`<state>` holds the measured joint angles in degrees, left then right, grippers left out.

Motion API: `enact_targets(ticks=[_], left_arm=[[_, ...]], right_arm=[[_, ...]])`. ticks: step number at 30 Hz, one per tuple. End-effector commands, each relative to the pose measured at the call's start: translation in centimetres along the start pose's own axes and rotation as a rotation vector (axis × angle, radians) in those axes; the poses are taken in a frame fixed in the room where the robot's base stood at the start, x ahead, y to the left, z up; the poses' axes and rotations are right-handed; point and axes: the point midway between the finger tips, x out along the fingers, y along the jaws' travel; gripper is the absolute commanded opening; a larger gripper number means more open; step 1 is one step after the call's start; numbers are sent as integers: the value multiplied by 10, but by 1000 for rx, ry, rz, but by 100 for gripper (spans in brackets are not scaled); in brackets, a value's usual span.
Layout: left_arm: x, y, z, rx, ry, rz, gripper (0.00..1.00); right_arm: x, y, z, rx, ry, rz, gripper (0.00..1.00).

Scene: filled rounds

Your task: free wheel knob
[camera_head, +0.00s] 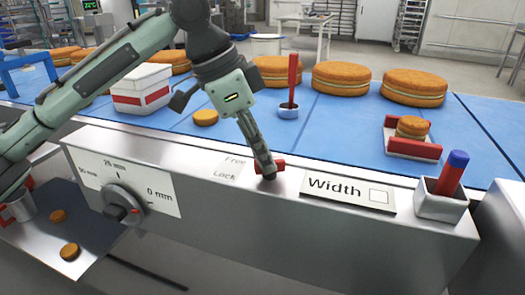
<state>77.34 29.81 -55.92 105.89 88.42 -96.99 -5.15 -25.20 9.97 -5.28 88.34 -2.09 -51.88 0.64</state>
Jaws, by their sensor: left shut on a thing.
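A small red knob (277,165) sits on the machine's metal front edge beside a label reading Free and Lock (228,169). My left gripper (264,170) reaches down from above and its fingers are shut on the red knob, hiding part of it. Whether the knob points to Free or Lock I cannot tell. A round grey dial (124,203) with a red mark is on the front panel at left, beside a scale in mm. My right gripper is not in view.
A Width plate (347,191) and a metal holder (440,204) with a red and blue stick are to the right.

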Motion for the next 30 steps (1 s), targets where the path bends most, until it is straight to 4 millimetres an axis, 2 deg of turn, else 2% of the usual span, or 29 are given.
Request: enact_targets(ticks=[17,30], left_arm=[[0,6,-3,-501,3,-210,0],[1,9,-6,-831,4,-345,0]], right_arm=[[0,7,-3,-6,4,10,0],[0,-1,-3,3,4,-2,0]])
